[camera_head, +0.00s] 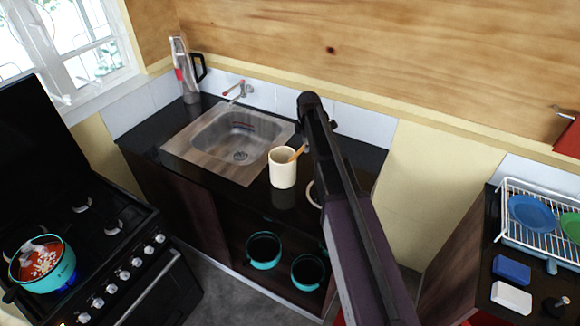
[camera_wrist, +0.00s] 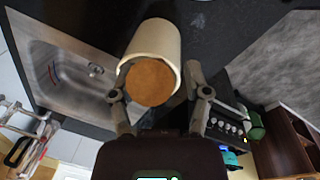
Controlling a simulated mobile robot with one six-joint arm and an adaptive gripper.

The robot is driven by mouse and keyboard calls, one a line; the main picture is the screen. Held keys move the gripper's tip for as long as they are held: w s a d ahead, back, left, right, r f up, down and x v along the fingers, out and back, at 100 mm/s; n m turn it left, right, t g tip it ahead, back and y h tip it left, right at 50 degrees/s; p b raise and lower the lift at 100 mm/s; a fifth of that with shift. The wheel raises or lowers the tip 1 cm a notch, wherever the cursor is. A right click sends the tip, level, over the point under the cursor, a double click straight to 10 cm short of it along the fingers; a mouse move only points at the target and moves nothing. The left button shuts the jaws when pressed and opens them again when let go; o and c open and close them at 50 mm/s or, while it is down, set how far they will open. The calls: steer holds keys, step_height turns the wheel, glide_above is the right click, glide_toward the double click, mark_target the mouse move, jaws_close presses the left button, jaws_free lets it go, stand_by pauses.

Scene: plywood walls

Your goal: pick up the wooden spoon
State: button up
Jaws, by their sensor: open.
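The wooden spoon (camera_head: 298,153) stands tilted in a cream holder (camera_head: 283,170) on the black counter, its upper end leaning right over the rim. In the wrist view the spoon's round brown end (camera_wrist: 151,83) faces the camera, in front of the cream holder (camera_wrist: 153,40). My gripper (camera_wrist: 157,70) is open, with one finger on each side of the spoon's end. I see no grip on the spoon, and whether a finger touches the holder I cannot tell. In the head view my arm hides the fingertips.
The sink (camera_head: 236,137) lies left of the holder, with a blender (camera_head: 187,72) behind it. A pale curved object (camera_head: 313,194) is partly hidden by my arm. Teal pots (camera_head: 264,250) sit on the shelf below. The stove (camera_head: 95,235) is at left, the dish rack (camera_head: 540,225) at right.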

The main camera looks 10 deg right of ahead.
steer(key=shift+w+f+b, duration=0.1)
steer(key=shift+f+b, duration=0.4)
steer(key=shift+f, duration=0.25)
jaws_close()
